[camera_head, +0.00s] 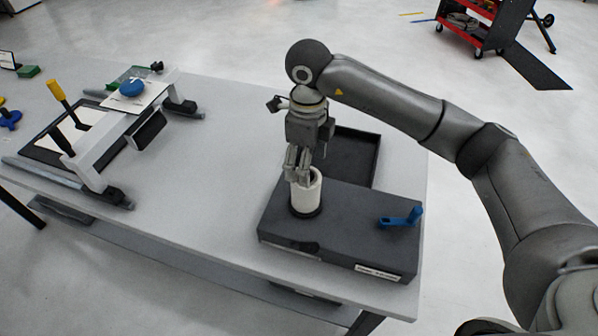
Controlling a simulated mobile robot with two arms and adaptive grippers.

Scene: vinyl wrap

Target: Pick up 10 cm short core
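A short white hollow core (308,199) stands upright on a dark ring on top of a dark grey box (345,232), towards the box's left end. My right gripper (298,178) points down at the core's upper left rim. Its fingers overlap the rim in the head view, close together. I cannot tell whether they grip the core's wall or only stand against it. My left gripper is not in view.
A blue handle (401,218) sticks up at the box's right end. An open dark tray (357,153) lies behind the box. A cutting frame (108,140) with a yellow-handled lever (58,92) stands at the left. The table's (215,190) middle is clear. A red cart (466,32) stands beyond.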

